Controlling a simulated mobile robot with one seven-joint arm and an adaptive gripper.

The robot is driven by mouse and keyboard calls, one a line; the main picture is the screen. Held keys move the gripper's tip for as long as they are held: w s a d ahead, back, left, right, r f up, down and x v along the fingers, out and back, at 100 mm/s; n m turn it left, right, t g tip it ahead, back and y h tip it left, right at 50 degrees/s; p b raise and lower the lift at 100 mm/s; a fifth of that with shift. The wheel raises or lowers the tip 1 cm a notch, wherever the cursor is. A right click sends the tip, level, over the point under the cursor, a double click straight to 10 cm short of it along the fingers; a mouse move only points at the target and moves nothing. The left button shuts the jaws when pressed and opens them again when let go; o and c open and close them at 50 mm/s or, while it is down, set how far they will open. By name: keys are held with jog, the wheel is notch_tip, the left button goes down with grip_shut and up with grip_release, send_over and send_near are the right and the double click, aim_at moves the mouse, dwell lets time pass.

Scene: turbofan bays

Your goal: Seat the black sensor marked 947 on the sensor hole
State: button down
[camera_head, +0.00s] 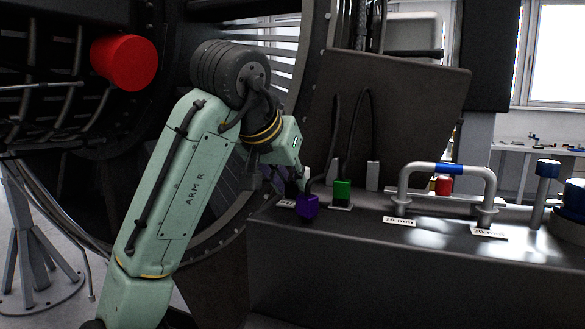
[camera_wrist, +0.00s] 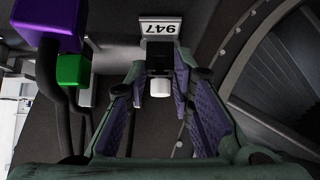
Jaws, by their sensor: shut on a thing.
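The black sensor (camera_wrist: 160,62) sits between my fingertips in the wrist view, a dark block with a white round end (camera_wrist: 160,88) toward the camera. My gripper (camera_wrist: 160,70) is shut on it, with a purple-padded finger on each side. A white plate reading 947 (camera_wrist: 160,27), upside down in this view, lies just beyond the block. In the head view my gripper (camera_head: 284,180) is low over the left end of the dark bench, and its fingers are mostly hidden there. I cannot make out the sensor hole, nor whether the sensor touches the bench.
A purple connector (camera_head: 307,206) and a green connector (camera_head: 341,190), both with black cables, stand close right of my gripper. A grey pipe handle (camera_head: 447,169) and labelled plates are farther right on the bench (camera_head: 370,235). A red cylinder (camera_head: 124,62) is upper left.

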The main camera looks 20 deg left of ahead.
aim_at(289, 202)
jog(key=c, duration=1.3)
grip_release()
jog(key=shift+o, duration=0.3)
jog(key=o, duration=0.3)
jog(key=shift+r, duration=0.1)
jog(key=shift+r+p, duration=2.3)
jog(key=shift+r, duration=1.15)
jog(key=shift+f, duration=0.1)
